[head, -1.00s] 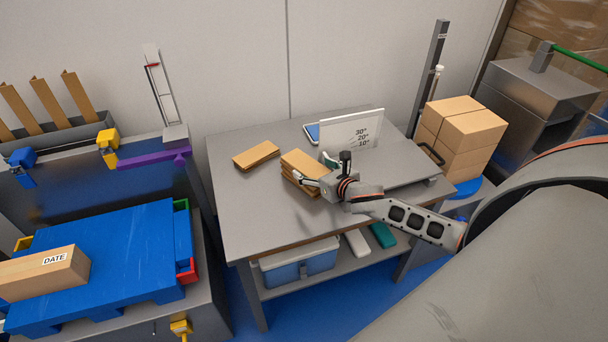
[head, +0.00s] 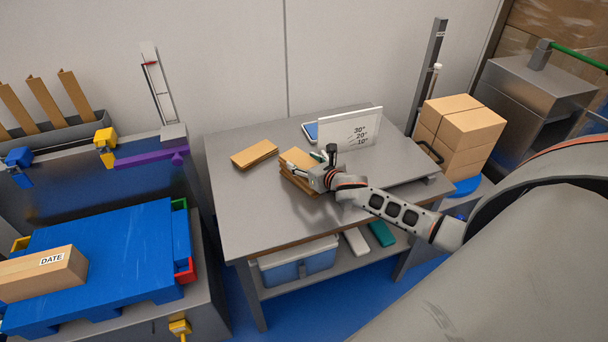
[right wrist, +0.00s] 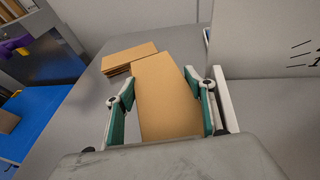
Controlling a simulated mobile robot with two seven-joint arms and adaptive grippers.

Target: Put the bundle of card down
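A bundle of brown card (head: 298,160) is on the grey metal table (head: 235,205), near its middle. My right gripper (head: 302,172) is at the bundle, reaching in from the right. In the right wrist view the bundle (right wrist: 168,95) lies between my green-padded fingers (right wrist: 163,98). A narrow gap shows between the left finger and the card; the right finger is close against or beside its edge. The gripper looks open. The bundle's underside is hidden. A second, lower card bundle (head: 254,154) lies to the left on the table, and also shows in the wrist view (right wrist: 128,57). My left gripper is out of view.
A white angle board (head: 350,128) and a blue-screened device (head: 311,130) stand at the table's back. Stacked cartons (head: 460,135) are at the right. A blue pallet (head: 110,245) with a DATE box (head: 35,275) is at the left. The table's front left is clear.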

